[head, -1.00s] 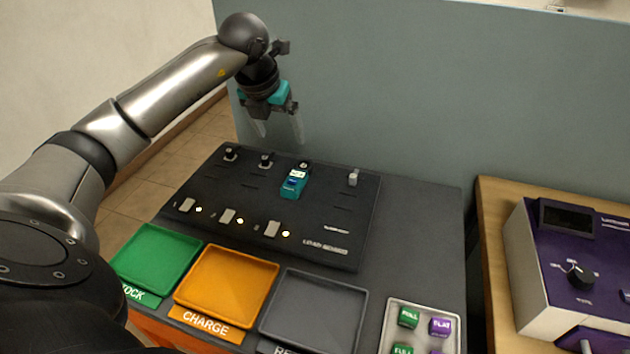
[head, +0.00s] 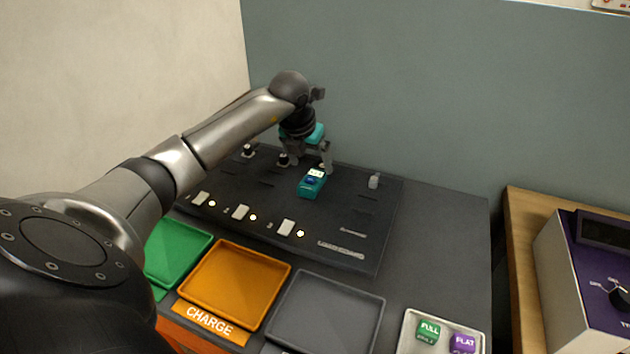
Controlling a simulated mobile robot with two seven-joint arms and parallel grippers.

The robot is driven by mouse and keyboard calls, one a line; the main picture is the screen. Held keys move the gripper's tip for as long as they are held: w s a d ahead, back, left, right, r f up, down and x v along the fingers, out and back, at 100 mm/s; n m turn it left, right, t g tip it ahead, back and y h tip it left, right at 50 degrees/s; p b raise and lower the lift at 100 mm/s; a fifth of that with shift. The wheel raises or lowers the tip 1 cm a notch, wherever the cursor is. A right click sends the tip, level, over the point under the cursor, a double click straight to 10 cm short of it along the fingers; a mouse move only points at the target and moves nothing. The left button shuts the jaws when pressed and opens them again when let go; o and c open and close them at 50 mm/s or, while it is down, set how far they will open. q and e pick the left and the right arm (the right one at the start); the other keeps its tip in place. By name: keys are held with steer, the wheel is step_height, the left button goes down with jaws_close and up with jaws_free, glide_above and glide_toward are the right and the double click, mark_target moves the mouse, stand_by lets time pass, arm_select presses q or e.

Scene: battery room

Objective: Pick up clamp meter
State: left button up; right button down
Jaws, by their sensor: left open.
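The clamp meter (head: 312,183) is a small teal device with a pale display, lying on the black load board (head: 350,215) towards its back middle. My left gripper (head: 312,170) has its fingers pointing down at the back end of the meter. It is open, with one finger seen on each side. I cannot tell whether the fingers touch the meter. The meter's far end is partly hidden by the gripper. My right gripper is not in view.
Green (head: 176,252), orange (head: 235,284) and grey (head: 327,312) trays line the front. A pale tray (head: 408,345) holds green and purple blocks at front right. A purple-faced instrument (head: 600,270) stands on the wooden table at right. A grey-blue partition (head: 430,90) rises behind.

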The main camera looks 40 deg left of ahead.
mark_target(314, 177)
arm_select(q)
steer(key=x, duration=0.5)
steer(key=shift+s+f+b, duration=0.15)
steer(key=shift+f+b, duration=0.05)
steer(key=shift+b, duration=0.2)
jaws_close()
stand_by(0.4)
